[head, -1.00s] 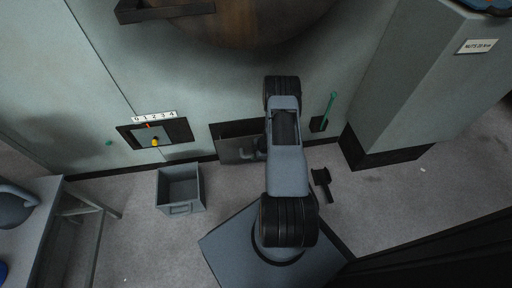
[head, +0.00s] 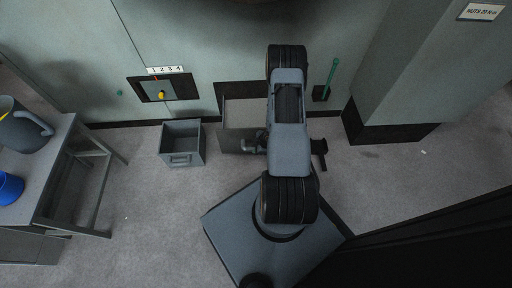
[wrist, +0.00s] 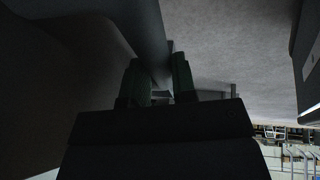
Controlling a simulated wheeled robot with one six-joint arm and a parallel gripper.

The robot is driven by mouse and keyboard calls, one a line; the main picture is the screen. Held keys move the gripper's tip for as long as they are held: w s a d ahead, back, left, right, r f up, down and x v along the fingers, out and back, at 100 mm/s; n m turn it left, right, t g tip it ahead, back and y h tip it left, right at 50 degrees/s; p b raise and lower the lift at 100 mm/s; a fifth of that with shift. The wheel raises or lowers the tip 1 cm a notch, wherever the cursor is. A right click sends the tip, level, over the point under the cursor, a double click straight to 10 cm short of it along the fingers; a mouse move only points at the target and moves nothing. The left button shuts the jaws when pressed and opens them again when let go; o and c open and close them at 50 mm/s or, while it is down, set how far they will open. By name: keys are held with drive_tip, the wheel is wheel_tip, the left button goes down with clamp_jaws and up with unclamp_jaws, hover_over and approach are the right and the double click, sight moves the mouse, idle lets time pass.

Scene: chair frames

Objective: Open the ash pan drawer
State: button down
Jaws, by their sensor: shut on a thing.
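The ash pan drawer (head: 239,112) stands out from the lower wall of the grey casing in the head view, with part of its inside showing. My arm covers its right side. My gripper (wrist: 163,84) is shut on the drawer's handle (wrist: 150,38), a grey bar between the two dark fingers in the wrist view. In the head view the gripper is mostly hidden beside and under my arm, at the drawer's front.
An open grey bin (head: 182,143) stands on the floor left of the drawer. A green lever (head: 332,78) is on the wall to the right. A dark shovel-like tool (head: 319,151) lies right of my arm. A table (head: 62,150) with a jug (head: 22,128) stands at left.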

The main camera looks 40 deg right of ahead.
drive_tip(key=c, duration=0.9)
unclamp_jaws()
drive_tip(key=p+v, duration=0.6)
drive_tip(key=v, duration=0.7)
drive_tip(key=shift+s+r+p, duration=0.15)
drive_tip(key=shift+r+p, duration=0.2)
drive_tip(key=shift+p, duration=0.05)
drive_tip(key=w+r+m+h+p, duration=0.35)
drive_tip(key=r+p, duration=0.35)
drive_tip(key=r, duration=1.1)
drive_tip(key=w+r+m+h+p, duration=0.3)
drive_tip(key=r+p, duration=0.5)
drive_tip(key=r, duration=1)
drive_tip(key=s+a+r+m+y+p, duration=0.1)
drive_tip(key=s+a+r+m+p, duration=0.1)
drive_tip(key=a+r, duration=0.4)
drive_tip(key=s+a+r+m+y+p, duration=0.1)
drive_tip(key=s+a+r+p, duration=0.3)
drive_tip(key=r, duration=1)
drive_tip(key=s+a+r+m+y+p, duration=0.1)
drive_tip(key=s+a+r+m+p, duration=0.1)
drive_tip(key=a+r+p, duration=0.6)
drive_tip(key=shift+s+r+m+g+y, duration=0.2)
drive_tip(key=shift+s+r, duration=0.1)
drive_tip(key=shift+r, duration=0.3)
drive_tip(key=shift+s+r+m+g+y, duration=0.15)
drive_tip(key=shift+s+r, duration=0.15)
drive_tip(key=shift+r, duration=0.3)
